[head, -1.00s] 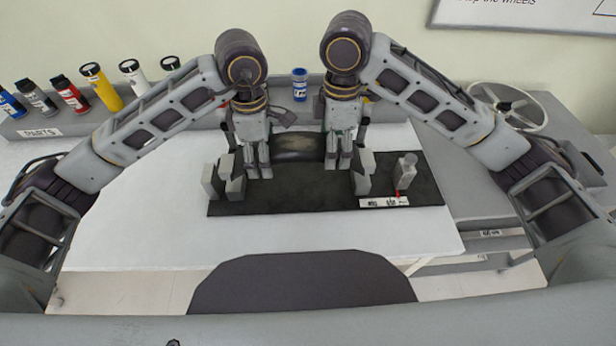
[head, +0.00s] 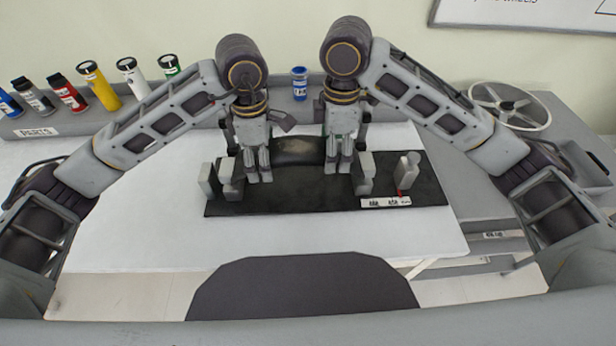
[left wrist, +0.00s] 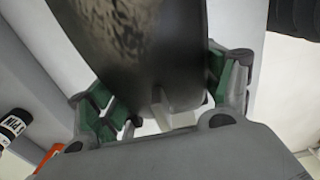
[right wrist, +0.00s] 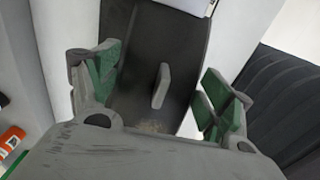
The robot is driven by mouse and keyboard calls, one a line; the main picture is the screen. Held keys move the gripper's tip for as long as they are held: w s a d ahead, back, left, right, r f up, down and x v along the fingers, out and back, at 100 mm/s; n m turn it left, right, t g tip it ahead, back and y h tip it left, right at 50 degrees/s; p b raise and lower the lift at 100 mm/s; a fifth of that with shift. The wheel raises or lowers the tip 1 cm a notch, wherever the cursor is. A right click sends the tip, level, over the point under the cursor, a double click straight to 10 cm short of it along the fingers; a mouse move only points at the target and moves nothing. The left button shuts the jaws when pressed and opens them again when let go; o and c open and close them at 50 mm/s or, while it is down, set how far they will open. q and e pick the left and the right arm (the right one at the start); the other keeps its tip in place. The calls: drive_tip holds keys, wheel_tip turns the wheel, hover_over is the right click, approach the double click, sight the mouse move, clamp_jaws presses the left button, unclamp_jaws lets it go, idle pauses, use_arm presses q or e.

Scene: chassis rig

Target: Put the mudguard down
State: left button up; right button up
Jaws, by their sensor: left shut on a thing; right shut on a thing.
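The mudguard is a dark, curved, glossy piece (head: 298,150) spanning the gap between my two grippers in the head view, over the back of the black mat (head: 300,198). My left gripper (head: 258,172) is shut on its left end, and my right gripper (head: 338,168) is shut on its right end. In the left wrist view the mudguard (left wrist: 140,40) runs between the green-padded fingers. In the right wrist view a dark surface (right wrist: 150,45) with a small grey tab lies between the fingers. Whether the mudguard touches the mat cannot be told.
Grey blocks stand on the mat beside the grippers, at left (head: 206,180) and right (head: 364,182). A small grey bottle-like part (head: 407,170) stands right, behind a white label (head: 386,202). Several bottles line the back shelf; a wheel (head: 510,105) lies back right. The white table front is clear.

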use_arm(q)
drive_tip(key=shift+f+b, duration=1.15)
drive_tip(key=shift+f, duration=0.05)
use_arm(e)
drive_tip(key=shift+f, duration=1.15)
use_arm(q)
drive_tip(key=o, duration=1.3)
use_arm(e)
drive_tip(key=o, duration=1.3)
use_arm(q)
drive_tip(key=shift+r, duration=6)
use_arm(e)
drive_tip(key=shift+r, duration=0.15)
drive_tip(key=shift+r, duration=5.85)
use_arm(q)
drive_tip(key=shift+s, duration=0.1)
use_arm(e)
drive_tip(key=shift+f, duration=0.1)
